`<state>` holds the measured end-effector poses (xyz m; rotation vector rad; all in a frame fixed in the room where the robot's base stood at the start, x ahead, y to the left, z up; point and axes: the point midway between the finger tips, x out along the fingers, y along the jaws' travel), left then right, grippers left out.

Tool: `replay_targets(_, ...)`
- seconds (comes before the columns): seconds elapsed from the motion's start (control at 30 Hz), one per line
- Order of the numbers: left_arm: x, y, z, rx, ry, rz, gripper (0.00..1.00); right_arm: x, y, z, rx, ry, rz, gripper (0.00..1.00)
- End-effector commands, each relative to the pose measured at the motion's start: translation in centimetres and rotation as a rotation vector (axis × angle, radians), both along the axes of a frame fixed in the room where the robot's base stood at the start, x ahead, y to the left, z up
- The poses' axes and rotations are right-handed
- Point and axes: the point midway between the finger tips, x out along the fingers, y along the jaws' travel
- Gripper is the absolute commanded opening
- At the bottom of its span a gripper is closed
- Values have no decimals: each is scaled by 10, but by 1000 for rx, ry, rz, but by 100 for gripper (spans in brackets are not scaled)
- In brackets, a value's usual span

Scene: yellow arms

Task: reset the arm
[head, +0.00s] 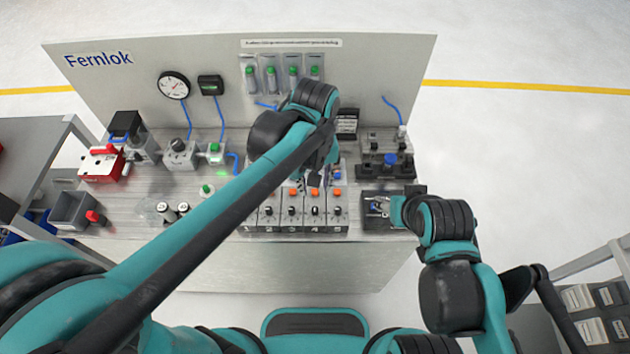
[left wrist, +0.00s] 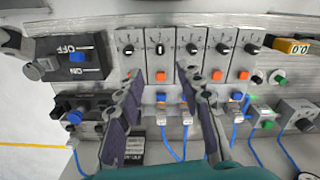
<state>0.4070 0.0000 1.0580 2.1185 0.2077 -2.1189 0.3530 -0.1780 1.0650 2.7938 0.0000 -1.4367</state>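My left gripper (head: 309,183) reaches over the row of grey numbered modules (head: 293,222) with black knobs and orange buttons. In the left wrist view its two dark fingers (left wrist: 160,78) stand apart with nothing gripped between them. The fingers appear above the orange buttons and blue-fitted connectors; contact cannot be told. My right gripper (head: 384,207) is at the black OFF/ON switch box (head: 372,222) on the right of the bench. Part of it shows at the left edge of the left wrist view (left wrist: 24,48), beside the box's blue switch (left wrist: 82,53). Its finger opening is unclear.
The metal bench (head: 330,270) has a back panel (head: 140,70) with a gauge (head: 174,85) and green-topped tubes (head: 271,80). A red lockout block (head: 102,163) and grey bin (head: 74,210) stand left. A black-based fitting (head: 388,172) stands behind the switch box. Blue hoses run between parts.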

Motion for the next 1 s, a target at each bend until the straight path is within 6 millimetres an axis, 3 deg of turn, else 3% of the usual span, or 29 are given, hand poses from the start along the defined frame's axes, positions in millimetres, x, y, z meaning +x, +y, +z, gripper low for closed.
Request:
replay_targets(0.67,-1,7,3,-6,-15,-3,37,0,0,-1,0,0,0,53)
replay_targets(0.77,-4,27,5,-26,-67,-16,37,0,0,-4,0,0,0,53)
replay_targets(1.0,-26,108,3,-49,-327,-92,37,0,0,-13,0,0,0,53)
